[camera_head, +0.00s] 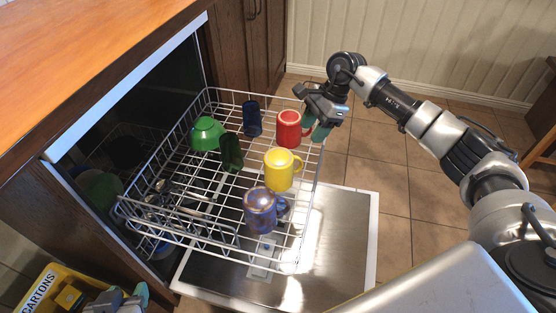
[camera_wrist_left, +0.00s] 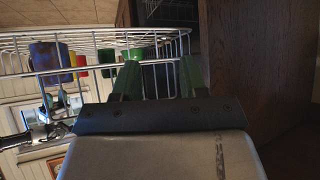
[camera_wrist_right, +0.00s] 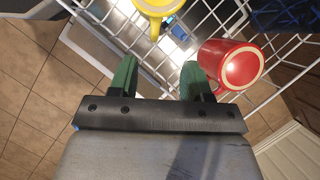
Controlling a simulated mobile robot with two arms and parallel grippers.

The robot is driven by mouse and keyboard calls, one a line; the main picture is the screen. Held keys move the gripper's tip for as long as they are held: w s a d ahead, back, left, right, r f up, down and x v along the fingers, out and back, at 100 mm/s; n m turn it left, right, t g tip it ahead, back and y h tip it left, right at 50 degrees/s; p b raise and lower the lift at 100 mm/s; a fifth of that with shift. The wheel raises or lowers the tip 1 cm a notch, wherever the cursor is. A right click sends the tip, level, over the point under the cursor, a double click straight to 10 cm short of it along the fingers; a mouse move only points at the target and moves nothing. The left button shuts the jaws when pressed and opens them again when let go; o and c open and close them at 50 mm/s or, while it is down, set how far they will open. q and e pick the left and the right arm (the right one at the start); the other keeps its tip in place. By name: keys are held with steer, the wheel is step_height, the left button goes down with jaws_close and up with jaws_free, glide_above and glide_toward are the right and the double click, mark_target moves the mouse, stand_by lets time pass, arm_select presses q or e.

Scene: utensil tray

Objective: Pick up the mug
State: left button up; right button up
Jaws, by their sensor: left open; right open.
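Several mugs stand upside down in the upper dishwasher rack: a red mug (camera_head: 288,131), a yellow mug (camera_head: 278,175) and a speckled blue-purple mug (camera_head: 259,212) along its right side. My right gripper (camera_head: 315,127) is open and empty at the rack's right edge, just right of the red mug. In the right wrist view, the red mug (camera_wrist_right: 232,68) lies right beside the right finger, not between the fingers; I cannot tell if they touch. The yellow mug (camera_wrist_right: 160,6) is beyond the fingertips. My left gripper (camera_head: 126,297) is open and empty at the lower left, outside the rack.
The rack (camera_head: 220,235) also holds a green cup (camera_head: 207,134), a dark green cup (camera_head: 231,152), a dark blue cup (camera_head: 252,119) and cutlery. The open dishwasher door (camera_head: 340,240) lies below. A yellow carton box (camera_head: 45,290) is at lower left. Floor is clear on the right.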

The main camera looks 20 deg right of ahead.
mark_target(300, 160)
steer(key=x, duration=0.3)
steer(key=b+x, duration=0.1)
steer(key=x, duration=0.2)
steer(key=b+x, duration=0.1)
steer(key=x, duration=0.2)
steer(key=shift+s+d+f, duration=0.15)
steer(key=shift+s+f, duration=0.2)
steer(key=shift+s, duration=0.05)
steer(key=shift+f, duration=0.4)
arm_select(q)
steer(key=w+d+r+t+h, duration=0.2)
steer(key=w+r+t, duration=0.2)
steer(key=r+t, duration=0.2)
steer(key=shift+d+r+t, duration=0.15)
steer(key=shift+r+t, duration=0.1)
steer(key=shift+t, duration=0.05)
arm_select(e)
steer(key=shift+c, duration=0.5)
jaws_close()
